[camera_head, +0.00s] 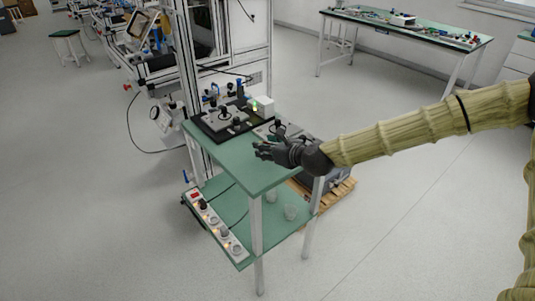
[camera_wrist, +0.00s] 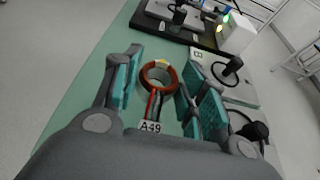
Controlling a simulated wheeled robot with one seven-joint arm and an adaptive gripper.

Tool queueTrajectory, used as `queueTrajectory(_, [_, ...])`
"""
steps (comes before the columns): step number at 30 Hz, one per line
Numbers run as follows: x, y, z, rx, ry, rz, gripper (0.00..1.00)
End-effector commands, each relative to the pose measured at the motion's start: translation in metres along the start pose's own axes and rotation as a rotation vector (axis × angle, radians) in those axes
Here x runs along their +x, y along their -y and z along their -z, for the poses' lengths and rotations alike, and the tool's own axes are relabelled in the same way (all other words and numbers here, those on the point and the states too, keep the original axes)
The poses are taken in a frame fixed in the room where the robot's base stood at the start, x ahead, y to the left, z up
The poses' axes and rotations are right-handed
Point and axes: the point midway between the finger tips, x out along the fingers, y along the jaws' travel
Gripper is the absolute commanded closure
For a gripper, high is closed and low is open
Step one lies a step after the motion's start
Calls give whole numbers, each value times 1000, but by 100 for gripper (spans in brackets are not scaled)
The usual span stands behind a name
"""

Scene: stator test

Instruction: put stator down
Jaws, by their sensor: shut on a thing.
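The stator (camera_wrist: 173,77) is a ring with a copper-red rim, with red and dark wires and a white tag (camera_wrist: 150,127) reading A49. It sits between the teal-padded fingers of my gripper (camera_wrist: 160,72), which is shut on it. In the head view my gripper (camera_head: 266,150) is over the green table (camera_head: 237,172), near its right edge. The stator is mostly hidden by the fingers there. I cannot tell whether it touches the tabletop.
A black-based test fixture (camera_head: 222,121) and a white box with a green light (camera_head: 263,105) stand at the table's back. A grey plate with a black cable (camera_wrist: 231,88) lies right of the stator. The front left tabletop is bare. A power strip (camera_head: 215,225) lies on the lower shelf.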

Motion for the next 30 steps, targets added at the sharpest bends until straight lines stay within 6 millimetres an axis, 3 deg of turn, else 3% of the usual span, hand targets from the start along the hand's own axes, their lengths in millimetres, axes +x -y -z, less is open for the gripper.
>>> queueTrajectory(9, [14, 3, 29, -1, 1, 1, 85])
queueTrajectory(22, [17, 2, 35, 0, 1, 1, 85])
queueTrajectory(23, [16, 2, 35, 0, 1, 1, 56])
queueTrajectory(24, [16, 2, 34, 0, 1, 1, 49])
queueTrajectory(26, [16, 2, 34, 0, 1, 1, 38])
queueTrajectory(30, [16, 2, 34, 0, 1, 1, 36])
